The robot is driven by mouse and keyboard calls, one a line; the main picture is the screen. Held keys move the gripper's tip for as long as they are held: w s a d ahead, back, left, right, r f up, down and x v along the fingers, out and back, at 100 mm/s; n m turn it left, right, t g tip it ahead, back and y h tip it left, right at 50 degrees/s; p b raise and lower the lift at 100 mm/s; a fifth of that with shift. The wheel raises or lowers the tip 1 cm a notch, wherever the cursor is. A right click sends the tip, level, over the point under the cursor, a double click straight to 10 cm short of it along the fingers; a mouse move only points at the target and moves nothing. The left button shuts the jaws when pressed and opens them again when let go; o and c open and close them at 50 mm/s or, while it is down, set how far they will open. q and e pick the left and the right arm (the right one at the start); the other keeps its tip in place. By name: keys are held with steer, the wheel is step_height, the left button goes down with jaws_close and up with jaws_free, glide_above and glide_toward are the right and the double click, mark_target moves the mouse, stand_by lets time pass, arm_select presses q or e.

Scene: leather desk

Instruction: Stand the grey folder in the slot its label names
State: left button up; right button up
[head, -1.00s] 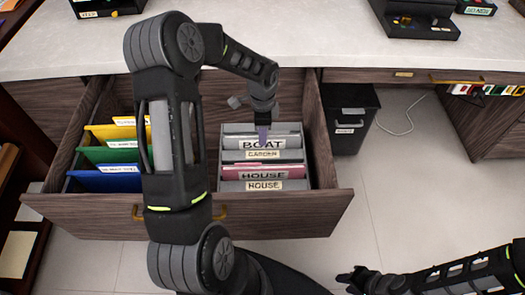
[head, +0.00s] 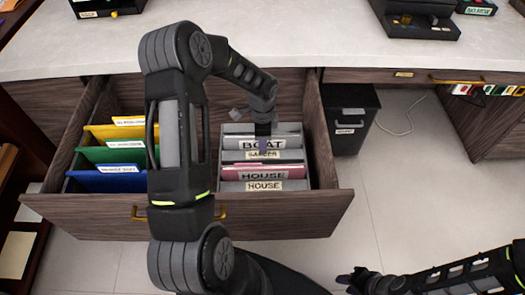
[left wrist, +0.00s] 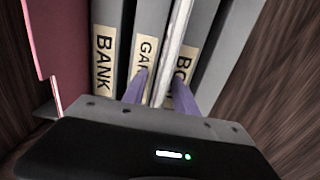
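A grey folder labelled BOAT (head: 262,144) stands upright in the grey rack (head: 225,180) on the right of the open drawer, directly behind the GARDEN label. In the left wrist view, the folder's pale edge (left wrist: 178,40) runs between the GARDEN divider (left wrist: 150,25) and a divider whose label begins "BO" (left wrist: 181,72), partly hidden by a finger. My left gripper (head: 264,148) is over the rack. Its purple fingers (left wrist: 162,88) straddle the folder, open, with a gap on the left side. My right gripper (head: 352,282) is low, away from the drawer; its finger gap is unclear.
A pink HOUSE folder (head: 240,171) stands behind the front HOUSE label (head: 264,186). Yellow, green and blue folders (head: 105,181) fill the drawer's left. A BANK divider (left wrist: 105,60) is beside GARDEN. The drawer's wooden side (head: 318,135) is close to the rack. Desk trays sit above.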

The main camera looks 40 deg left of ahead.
arm_select(q)
steer(key=shift+c, duration=0.3)
jaws_close()
stand_by(1.1)
